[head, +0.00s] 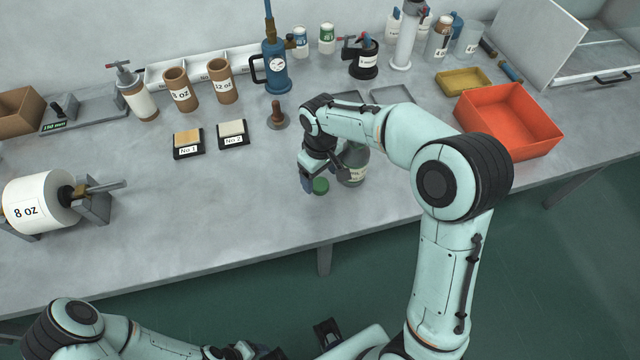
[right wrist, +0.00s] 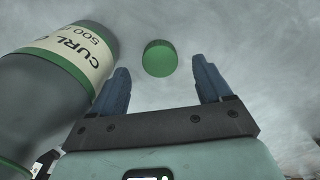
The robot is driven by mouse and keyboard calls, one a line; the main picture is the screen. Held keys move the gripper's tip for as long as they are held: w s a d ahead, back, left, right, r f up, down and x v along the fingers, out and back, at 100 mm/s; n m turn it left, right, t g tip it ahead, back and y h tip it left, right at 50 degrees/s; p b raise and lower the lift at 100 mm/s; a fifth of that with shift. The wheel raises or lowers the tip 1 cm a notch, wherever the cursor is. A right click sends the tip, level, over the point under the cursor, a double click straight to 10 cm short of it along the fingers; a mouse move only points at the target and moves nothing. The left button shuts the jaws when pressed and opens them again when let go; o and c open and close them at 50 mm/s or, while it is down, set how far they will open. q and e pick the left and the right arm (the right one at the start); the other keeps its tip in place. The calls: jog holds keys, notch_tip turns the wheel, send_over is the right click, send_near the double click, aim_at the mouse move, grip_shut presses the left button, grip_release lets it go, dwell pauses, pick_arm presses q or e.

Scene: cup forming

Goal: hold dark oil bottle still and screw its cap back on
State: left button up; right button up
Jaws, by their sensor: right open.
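The dark oil bottle (head: 355,168) stands on the table, partly hidden behind my right wrist and gripper. In the right wrist view the bottle (right wrist: 50,90) fills the left side, with a cream label reading "CURL 500". The green cap (head: 320,186) lies on the table just in front and to the left of the bottle, apart from it. My right gripper (head: 322,182) points down over the cap, open. In the right wrist view the cap (right wrist: 160,58) shows between and beyond the open fingertips (right wrist: 162,80), not touched. My left gripper (head: 324,334) seems to show low at the bottom edge, its jaws unclear.
A red bin (head: 510,122) and a yellow tray (head: 463,81) stand to the right. The front table strip is clear.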

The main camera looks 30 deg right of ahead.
aim_at(320, 184)
jog(key=shift+f, duration=1.5)
pick_arm(q)
jog(key=shift+f, duration=0.2)
pick_arm(e)
jog(key=c, duration=1.1)
pick_arm(q)
jog(key=r+p, duration=0.1)
jog(key=w+r, duration=0.1)
jog(key=w+r+p, duration=0.1)
jog(key=shift+r+p, duration=0.25)
jog(key=shift+p, duration=0.1)
pick_arm(e)
notch_tip(320, 184, up, 20)
